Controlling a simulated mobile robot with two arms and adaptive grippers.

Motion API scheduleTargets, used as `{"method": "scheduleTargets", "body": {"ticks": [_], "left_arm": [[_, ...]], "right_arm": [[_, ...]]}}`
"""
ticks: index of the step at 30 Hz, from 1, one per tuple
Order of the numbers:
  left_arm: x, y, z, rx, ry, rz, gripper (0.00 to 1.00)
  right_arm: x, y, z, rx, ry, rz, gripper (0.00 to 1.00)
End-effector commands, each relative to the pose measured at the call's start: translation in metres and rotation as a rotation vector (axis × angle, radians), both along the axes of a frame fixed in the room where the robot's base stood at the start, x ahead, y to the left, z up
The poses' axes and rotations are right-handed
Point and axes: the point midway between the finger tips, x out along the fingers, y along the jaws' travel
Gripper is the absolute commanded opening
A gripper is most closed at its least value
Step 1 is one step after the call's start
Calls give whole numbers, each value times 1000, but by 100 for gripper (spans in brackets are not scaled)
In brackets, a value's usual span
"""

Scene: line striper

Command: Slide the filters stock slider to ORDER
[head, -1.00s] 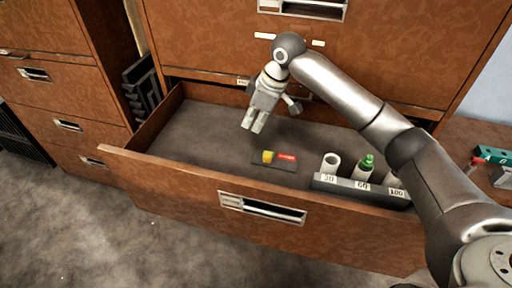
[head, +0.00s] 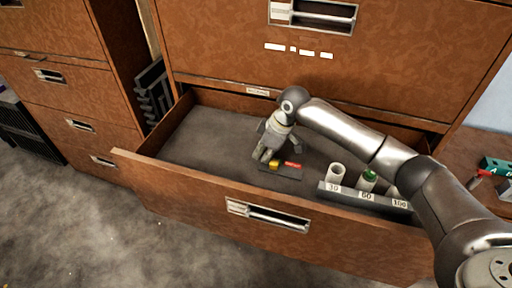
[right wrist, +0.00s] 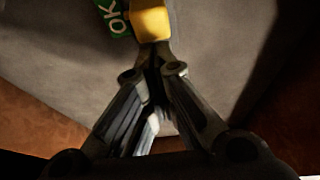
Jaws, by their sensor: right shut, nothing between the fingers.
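The stock slider is a small dark base (head: 284,174) on the drawer floor with a yellow knob (head: 274,163) and a red label (head: 293,165) right of the knob. In the right wrist view the yellow knob (right wrist: 151,20) stands beside a green label reading OK (right wrist: 114,17); the red label is out of that view. My right gripper (head: 262,157) is shut and empty, low at the knob's left side in the head view. Its fingertips (right wrist: 156,50) meet the knob's edge in the wrist picture; I cannot tell whether they touch. My left gripper is out of view.
The slider is inside an open wooden drawer (head: 270,226). A rack (head: 350,195) marked 30, 60 and 100 holds white tubes, one with a green top, to the right. The drawer floor to the left is clear. The cabinet front (head: 400,60) rises behind.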

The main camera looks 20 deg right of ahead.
Motion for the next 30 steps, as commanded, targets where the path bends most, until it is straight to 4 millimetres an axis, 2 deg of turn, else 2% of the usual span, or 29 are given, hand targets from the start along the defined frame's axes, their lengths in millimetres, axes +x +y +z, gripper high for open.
{"method": "scheduleTargets", "body": {"ticks": [13,17,24,30], "left_arm": [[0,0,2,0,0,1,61],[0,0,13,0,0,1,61],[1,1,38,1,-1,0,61],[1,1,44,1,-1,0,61]], "right_arm": [[-3,-4,0,0,0,0,0],[-8,-11,3,0,3,0,0],[-24,-36,4,-2,5,-2,0],[-31,-45,1,-1,2,0,0]]}}
